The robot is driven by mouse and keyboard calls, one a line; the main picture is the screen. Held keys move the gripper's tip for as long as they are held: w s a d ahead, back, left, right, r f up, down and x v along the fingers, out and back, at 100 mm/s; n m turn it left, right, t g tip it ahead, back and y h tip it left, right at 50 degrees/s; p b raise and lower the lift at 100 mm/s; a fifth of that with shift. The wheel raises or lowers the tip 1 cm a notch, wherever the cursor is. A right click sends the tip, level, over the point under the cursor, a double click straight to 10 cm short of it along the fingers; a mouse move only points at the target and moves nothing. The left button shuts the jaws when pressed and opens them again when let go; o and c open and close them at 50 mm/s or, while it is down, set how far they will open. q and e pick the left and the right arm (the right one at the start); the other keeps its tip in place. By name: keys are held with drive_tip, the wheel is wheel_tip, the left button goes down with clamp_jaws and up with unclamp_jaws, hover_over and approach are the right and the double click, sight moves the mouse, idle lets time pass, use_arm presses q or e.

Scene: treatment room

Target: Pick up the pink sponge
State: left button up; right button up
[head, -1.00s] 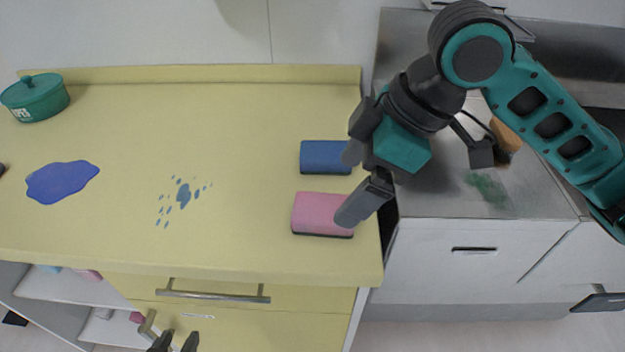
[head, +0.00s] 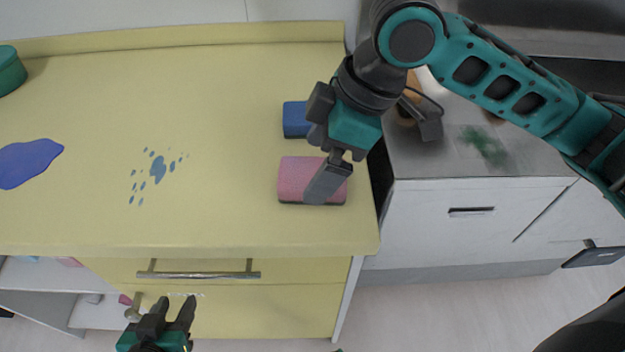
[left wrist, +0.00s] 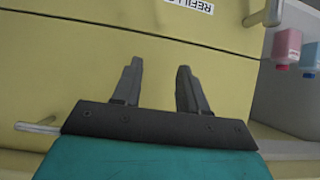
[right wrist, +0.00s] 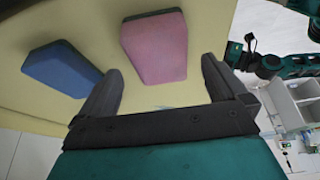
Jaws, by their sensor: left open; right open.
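The pink sponge (head: 296,181) lies on the yellow counter near its right front corner, dark side down. In the right wrist view the sponge (right wrist: 155,47) is ahead of the fingertips, roughly between their lines. My right gripper (head: 326,190) hangs over the sponge and hides part of it in the head view; its jaws (right wrist: 160,78) are open and empty. My left gripper (head: 174,303) is low in front of the counter drawers, open and empty; its jaws (left wrist: 158,80) show in the left wrist view.
A blue sponge (head: 295,119) lies just behind the pink one. A blue puddle (head: 28,162) and blue splatter (head: 158,168) mark the counter (head: 220,100). A green pot (head: 8,72) stands far left. A metal counter (head: 440,160) adjoins at right.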

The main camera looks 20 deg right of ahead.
sight(313, 173)
drive_tip(key=x, duration=0.3)
drive_tip(key=shift+f, duration=0.15)
idle(0.6)
drive_tip(key=shift+d, duration=0.1)
drive_tip(key=c, duration=1)
